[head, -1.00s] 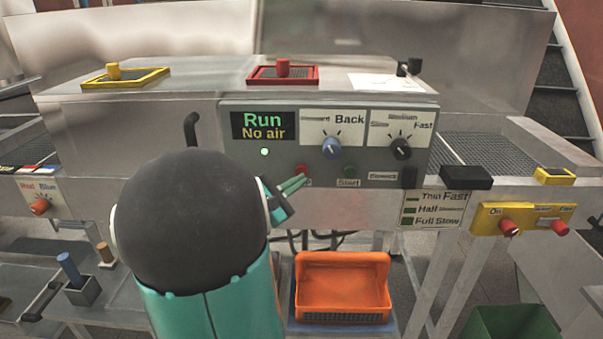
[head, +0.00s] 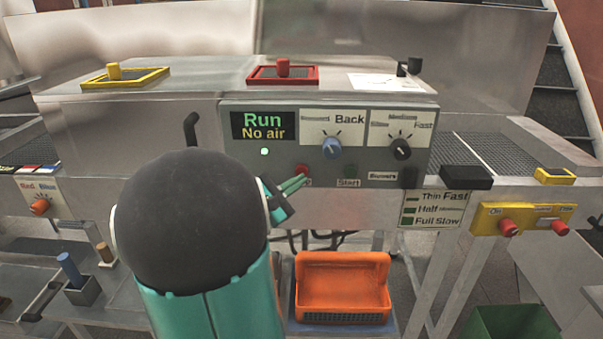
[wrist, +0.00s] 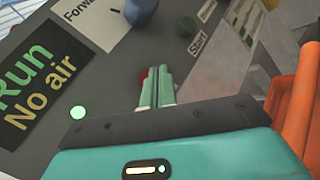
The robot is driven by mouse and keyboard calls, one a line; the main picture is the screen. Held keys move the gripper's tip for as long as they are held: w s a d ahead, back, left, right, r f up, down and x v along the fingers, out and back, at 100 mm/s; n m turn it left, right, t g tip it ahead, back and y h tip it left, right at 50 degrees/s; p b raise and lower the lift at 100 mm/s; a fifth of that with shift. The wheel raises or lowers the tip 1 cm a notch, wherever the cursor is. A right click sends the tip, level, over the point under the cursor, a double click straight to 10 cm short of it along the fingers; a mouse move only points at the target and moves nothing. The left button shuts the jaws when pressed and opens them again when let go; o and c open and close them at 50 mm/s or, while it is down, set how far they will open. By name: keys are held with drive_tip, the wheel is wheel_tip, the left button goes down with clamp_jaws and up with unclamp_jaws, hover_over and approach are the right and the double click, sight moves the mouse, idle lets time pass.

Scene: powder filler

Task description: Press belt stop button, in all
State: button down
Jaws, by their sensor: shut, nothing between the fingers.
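A grey control panel (head: 285,152) carries a display (head: 264,126) reading "Run" and "No air", with a lit green light (head: 264,152) below it. A red button (head: 302,169) sits low on the panel, left of the green Start button (head: 351,171). My gripper (head: 303,180) is shut and empty, with its teal fingertips at the red button. In the wrist view, my fingers (wrist: 158,70) mostly cover the red button, leaving a red edge (wrist: 143,75) visible. I cannot tell whether the fingertips touch it or whether it is pressed in.
A blue knob (head: 331,147) and a black knob (head: 401,149) stand out above the buttons. A yellow box (head: 485,218) with red knobs is at the right. An orange bin (head: 342,262) stands below the panel, and it also shows in the wrist view (wrist: 300,105).

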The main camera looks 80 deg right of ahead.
drive_tip(key=shift+d, duration=0.1)
drive_tip(key=shift+w+d, duration=0.1)
drive_tip(key=shift+d, duration=0.2)
drive_tip(key=shift+w+d, duration=0.1)
drive_tip(key=shift+d, duration=0.4)
idle(0.9)
idle(0.4)
drive_tip(key=shift+s+a, duration=0.2)
drive_tip(key=shift+a, duration=0.7)
drive_tip(key=shift+s+a, duration=0.2)
drive_tip(key=shift+a, duration=0.6)
drive_tip(key=shift+s+a, duration=0.15)
drive_tip(key=shift+a, duration=0.7)
drive_tip(key=shift+s+a, duration=0.2)
drive_tip(key=shift+a, duration=0.6)
